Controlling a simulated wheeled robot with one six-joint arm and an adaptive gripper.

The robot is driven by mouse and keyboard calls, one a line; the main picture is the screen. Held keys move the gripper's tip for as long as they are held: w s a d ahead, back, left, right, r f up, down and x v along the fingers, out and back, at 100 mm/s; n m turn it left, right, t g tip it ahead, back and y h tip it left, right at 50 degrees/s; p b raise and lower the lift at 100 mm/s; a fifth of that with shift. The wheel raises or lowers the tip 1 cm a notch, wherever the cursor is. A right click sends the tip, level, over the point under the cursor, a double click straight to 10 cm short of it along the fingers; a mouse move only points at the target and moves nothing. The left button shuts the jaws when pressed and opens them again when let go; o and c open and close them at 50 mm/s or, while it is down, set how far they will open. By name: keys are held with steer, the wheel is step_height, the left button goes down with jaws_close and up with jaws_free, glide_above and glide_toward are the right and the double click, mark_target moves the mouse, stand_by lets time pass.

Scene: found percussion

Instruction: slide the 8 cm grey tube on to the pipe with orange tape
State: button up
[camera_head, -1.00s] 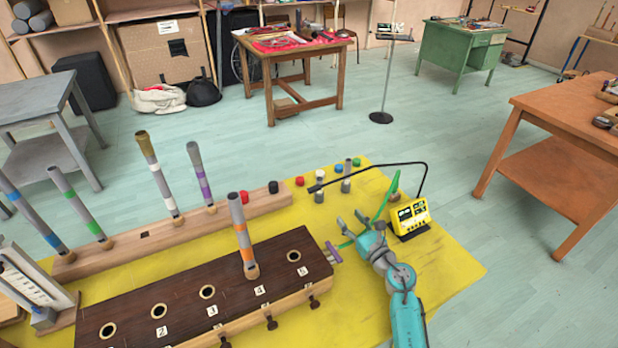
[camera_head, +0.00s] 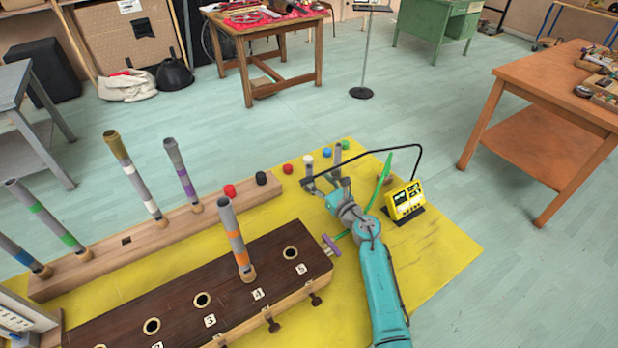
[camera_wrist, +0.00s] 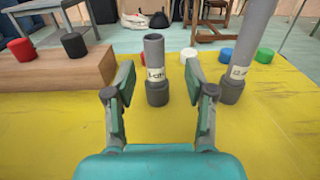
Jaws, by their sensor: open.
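A short grey tube (camera_wrist: 155,72) with a white label stands upright on the yellow mat in the wrist view. In the head view it shows as a small grey tube (camera_head: 309,172). My gripper (camera_wrist: 159,74) is open, with a finger on each side of the tube in the picture. I cannot tell whether the tube is fully between the fingertips; no contact shows. A taller grey tube (camera_wrist: 246,60) with a label stands to the right, also in the head view (camera_head: 338,155). The pipe with orange tape (camera_head: 235,240) stands upright in the dark board, near label 4.
A wooden block (camera_head: 150,233) holds several pipes with coloured tape. Red and black caps (camera_wrist: 73,44) sit on it. White, blue and green caps (camera_wrist: 265,55) lie behind the tubes. A yellow device (camera_head: 405,200) with a black curved arm (camera_head: 385,148) stands close right of my gripper.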

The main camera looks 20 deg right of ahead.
mark_target(311, 173)
steer(key=x, duration=0.4)
steer(key=shift+s+a+r, duration=0.1)
steer(key=shift+a+r, duration=0.15)
steer(key=shift+a, duration=0.1)
steer(key=shift+w+a, duration=0.15)
steer(key=shift+w, duration=0.45)
steer(key=shift+c, duration=0.2)
jaws_close()
